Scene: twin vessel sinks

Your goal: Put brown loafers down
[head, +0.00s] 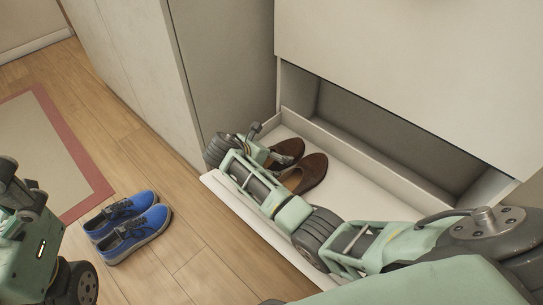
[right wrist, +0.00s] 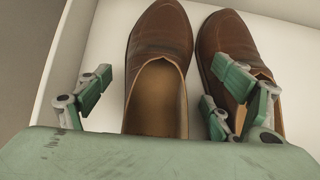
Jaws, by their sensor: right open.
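The brown loafers (head: 308,173) lie side by side on the white floor of a pulled-out drawer (head: 363,186), toes toward its back. In the right wrist view, they fill the middle, and the left shoe (right wrist: 159,62) lies between my fingers. My right gripper (head: 252,143) is open at the heel end of the loafers, over the drawer's left part. In the right wrist view, one finger of the right gripper (right wrist: 152,100) is left of that shoe and others overlap the right shoe (right wrist: 232,48). Contact cannot be told. Part of my left arm shows at the left edge; its jaws are unclear.
Blue shoes (head: 128,226) stand on the wooden floor left of the drawer. A beige rug with a red border (head: 75,143) lies beyond them. A tall grey cabinet (head: 222,70) stands behind the drawer's left end. Floor between blue shoes and drawer is clear.

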